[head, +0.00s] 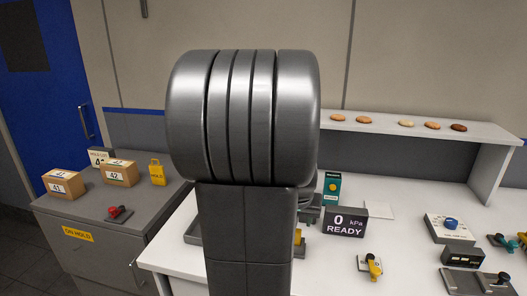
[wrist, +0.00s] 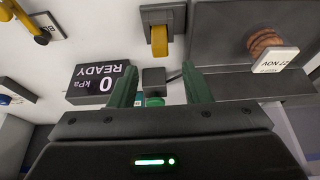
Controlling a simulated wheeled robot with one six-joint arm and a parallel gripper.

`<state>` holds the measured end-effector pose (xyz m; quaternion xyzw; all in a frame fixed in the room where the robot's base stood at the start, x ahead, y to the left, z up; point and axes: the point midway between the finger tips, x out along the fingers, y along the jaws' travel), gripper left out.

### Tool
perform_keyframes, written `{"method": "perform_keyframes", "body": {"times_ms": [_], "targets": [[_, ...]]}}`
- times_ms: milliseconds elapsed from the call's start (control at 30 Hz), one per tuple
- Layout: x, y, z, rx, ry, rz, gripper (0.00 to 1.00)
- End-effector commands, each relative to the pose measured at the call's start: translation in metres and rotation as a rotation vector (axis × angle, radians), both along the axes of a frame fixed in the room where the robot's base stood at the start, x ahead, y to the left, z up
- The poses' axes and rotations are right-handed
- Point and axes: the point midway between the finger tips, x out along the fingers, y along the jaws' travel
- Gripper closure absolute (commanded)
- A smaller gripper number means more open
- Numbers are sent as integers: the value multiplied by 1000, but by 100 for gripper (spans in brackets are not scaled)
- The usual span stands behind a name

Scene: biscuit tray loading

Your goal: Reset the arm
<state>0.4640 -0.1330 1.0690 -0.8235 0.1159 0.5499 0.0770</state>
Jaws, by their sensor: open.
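My gripper (wrist: 157,72) shows in the wrist view with its two green fingers apart. No object shows held between them; a small dark block with a green part (wrist: 154,88) is seen in the gap, and I cannot tell how far off it is. In the head view my own grey arm fills the middle and hides the gripper.
The display reading 0 kPa READY (head: 344,222) stands on the white worktop (head: 400,235); it also shows upside down in the wrist view (wrist: 101,84). Several biscuits lie on a raised shelf (head: 480,131). A grey cabinet (head: 75,225) with cartons stands left. A dark tray (wrist: 220,28) holds biscuits.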

Motion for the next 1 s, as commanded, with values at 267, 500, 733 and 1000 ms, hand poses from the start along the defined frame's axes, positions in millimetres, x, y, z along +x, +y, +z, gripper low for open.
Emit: {"method": "perform_keyframes", "body": {"times_ms": [267, 500, 733, 1000], "targets": [[14, -4, -40, 0, 5, 0, 56], [27, -8, -72, 1, 4, -1, 56], [36, -11, -92, 1, 2, 0, 56], [37, -11, -94, 0, 0, 0, 56]]}}
